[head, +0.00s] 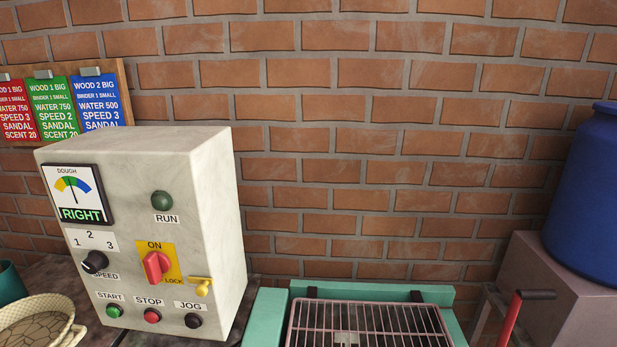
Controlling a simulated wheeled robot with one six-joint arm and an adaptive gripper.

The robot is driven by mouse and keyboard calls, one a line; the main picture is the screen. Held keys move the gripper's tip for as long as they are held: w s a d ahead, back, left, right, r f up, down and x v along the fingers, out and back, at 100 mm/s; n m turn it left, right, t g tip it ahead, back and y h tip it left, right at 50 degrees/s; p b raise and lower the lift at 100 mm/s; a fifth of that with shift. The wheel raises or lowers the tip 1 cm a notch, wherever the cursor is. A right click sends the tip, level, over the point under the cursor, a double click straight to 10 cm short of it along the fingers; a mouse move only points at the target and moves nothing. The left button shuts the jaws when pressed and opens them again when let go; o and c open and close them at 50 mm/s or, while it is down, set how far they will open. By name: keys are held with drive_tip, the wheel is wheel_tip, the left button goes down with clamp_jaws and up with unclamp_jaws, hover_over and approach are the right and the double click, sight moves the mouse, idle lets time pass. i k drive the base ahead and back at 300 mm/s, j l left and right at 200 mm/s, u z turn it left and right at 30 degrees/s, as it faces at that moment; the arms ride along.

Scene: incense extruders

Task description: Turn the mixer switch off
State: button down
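The mixer control box (215,215) is a pale cabinet at the left. Its red rotary switch (157,267) sits on a yellow plate (170,250) marked ON at the top and LOCK at the lower right. The red handle stands roughly upright, towards the ON mark. A small yellow piece (203,286) is mounted just right of the plate. The round green RUN lamp (162,201) above the switch looks dark. My gripper is not in view.
The box also carries a dough gauge (74,196) reading RIGHT, a black speed knob (94,262), and green START (114,311), red STOP (152,316) and black JOG (193,321) buttons. A teal machine with a wire grille (370,325) stands right of it. A blue drum (590,200) is far right.

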sight(156, 264)
drive_tip(key=u, duration=0.35)
drive_tip(key=i+l+u, duration=0.1)
drive_tip(key=u, duration=0.25)
drive_tip(key=i+u, duration=0.1)
drive_tip(key=u, duration=0.25)
